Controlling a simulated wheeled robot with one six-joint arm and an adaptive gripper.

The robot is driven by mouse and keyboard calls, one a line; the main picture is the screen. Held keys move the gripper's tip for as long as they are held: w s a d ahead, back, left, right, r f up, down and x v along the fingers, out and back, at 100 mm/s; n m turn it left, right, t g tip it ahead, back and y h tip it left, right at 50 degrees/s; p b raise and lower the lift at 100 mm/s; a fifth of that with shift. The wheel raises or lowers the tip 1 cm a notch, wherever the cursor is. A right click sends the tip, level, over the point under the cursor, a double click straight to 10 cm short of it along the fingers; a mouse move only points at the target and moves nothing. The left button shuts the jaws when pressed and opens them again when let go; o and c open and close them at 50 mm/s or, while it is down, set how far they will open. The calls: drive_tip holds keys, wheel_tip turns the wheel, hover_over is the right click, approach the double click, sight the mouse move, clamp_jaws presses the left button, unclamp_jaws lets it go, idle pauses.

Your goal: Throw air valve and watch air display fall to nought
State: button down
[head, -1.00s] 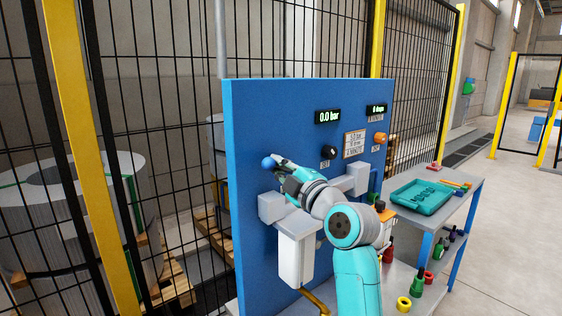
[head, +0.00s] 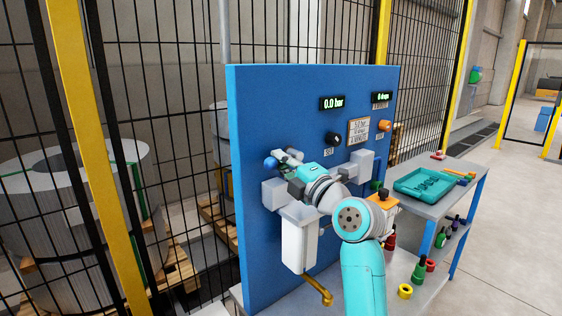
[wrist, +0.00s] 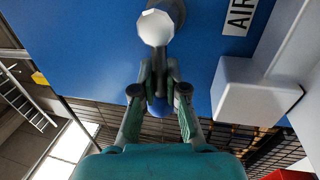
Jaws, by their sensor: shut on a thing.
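The air valve has a handle with a blue ball knob (head: 270,164), at the left of the blue panel. My gripper (head: 284,156) is beside the knob in the head view. In the wrist view my gripper (wrist: 160,92) is closed on the handle, with the blue knob (wrist: 160,110) showing between its fingers. A pale faceted end (wrist: 156,27) shows just beyond the fingertips. The fingers hide part of the handle. The air display (head: 333,103) reads 0.0 bar.
The blue panel (head: 247,225) carries grey boxes (head: 299,240), a black knob (head: 333,138), an orange knob (head: 384,125) and a second small display (head: 382,97). A bench with a teal tray (head: 422,184) stands at right. Mesh fence is behind.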

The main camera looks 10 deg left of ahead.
drive_tip(key=shift+f, duration=0.15)
drive_tip(key=c, duration=1.2)
unclamp_jaws()
drive_tip(key=v, duration=1.2)
